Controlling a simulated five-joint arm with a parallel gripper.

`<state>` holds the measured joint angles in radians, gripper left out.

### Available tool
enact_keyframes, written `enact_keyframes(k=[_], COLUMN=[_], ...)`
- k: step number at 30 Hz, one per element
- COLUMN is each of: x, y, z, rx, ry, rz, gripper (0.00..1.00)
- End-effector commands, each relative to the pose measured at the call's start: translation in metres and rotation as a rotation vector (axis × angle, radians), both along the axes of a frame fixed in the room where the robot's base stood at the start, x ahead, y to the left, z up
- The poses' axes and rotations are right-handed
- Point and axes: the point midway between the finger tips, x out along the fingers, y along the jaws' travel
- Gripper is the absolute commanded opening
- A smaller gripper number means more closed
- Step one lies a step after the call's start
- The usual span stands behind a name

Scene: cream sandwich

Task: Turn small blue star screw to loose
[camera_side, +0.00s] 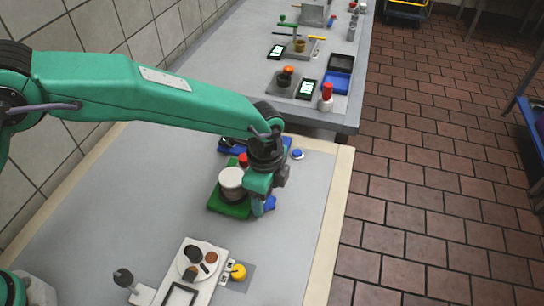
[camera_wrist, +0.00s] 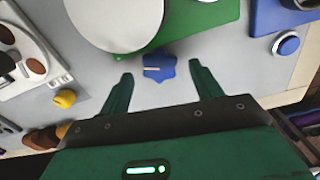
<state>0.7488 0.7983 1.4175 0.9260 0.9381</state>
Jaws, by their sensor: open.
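The small blue star screw (camera_wrist: 158,67) is a lobed blue knob with a pale line on its face, at the edge of the green base (camera_wrist: 205,22). In the wrist view it lies between and slightly beyond the tips of my open gripper (camera_wrist: 161,76). The fingers stand apart on either side of it, with grey surface showing in both gaps. In the side view my gripper (camera_side: 260,205) points down beside the green base (camera_side: 228,209), and a blue part (camera_side: 269,204) shows beside the fingers. I cannot tell the fingertip height there.
A white round part (camera_side: 232,177) stands on the green base, close to my gripper. A blue base (camera_side: 232,148) with a blue button (camera_side: 297,153) is behind. A white board (camera_side: 163,293) and a yellow knob (camera_side: 238,272) are in front. The table's left part is clear.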

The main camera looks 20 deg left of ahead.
Motion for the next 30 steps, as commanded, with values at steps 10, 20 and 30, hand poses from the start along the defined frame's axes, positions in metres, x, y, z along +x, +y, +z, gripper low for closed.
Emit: enact_keyframes(k=[10,20,30], x=[-0.0002,-0.0001,0.0], y=[0.0001,0.0001,0.0], z=[-0.011,-0.0105,-0.0102], rx=[0.0,0.0,0.0], ry=[0.0,0.0,-0.001], rz=[0.0,0.0,0.028], gripper=[0.64,0.23,0.2])
